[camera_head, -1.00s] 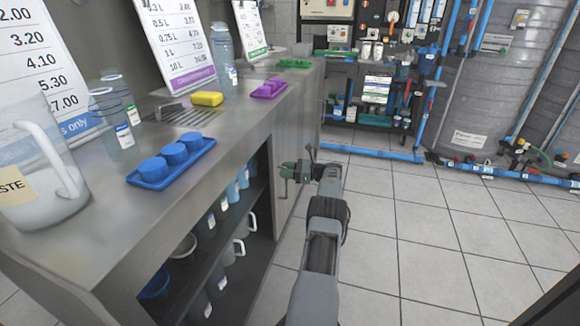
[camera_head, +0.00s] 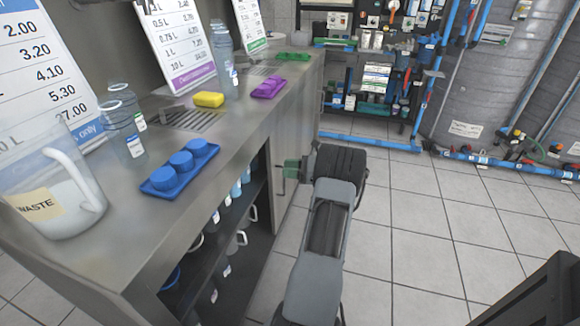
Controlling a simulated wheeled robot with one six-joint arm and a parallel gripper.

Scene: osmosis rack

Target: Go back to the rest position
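My gripper (camera_head: 291,169) shows as a small green and dark part just left of my arm's dark wrist. It is in front of the counter's end panel, below the counter top. My arm's links hide much of it, and I cannot tell whether its fingers are open or shut. I see no object in it. My arm reaches up from the bottom middle of the view, over the tiled floor.
The steel counter (camera_head: 229,131) runs along the left. Blue pipes (camera_head: 370,143) cross the back.

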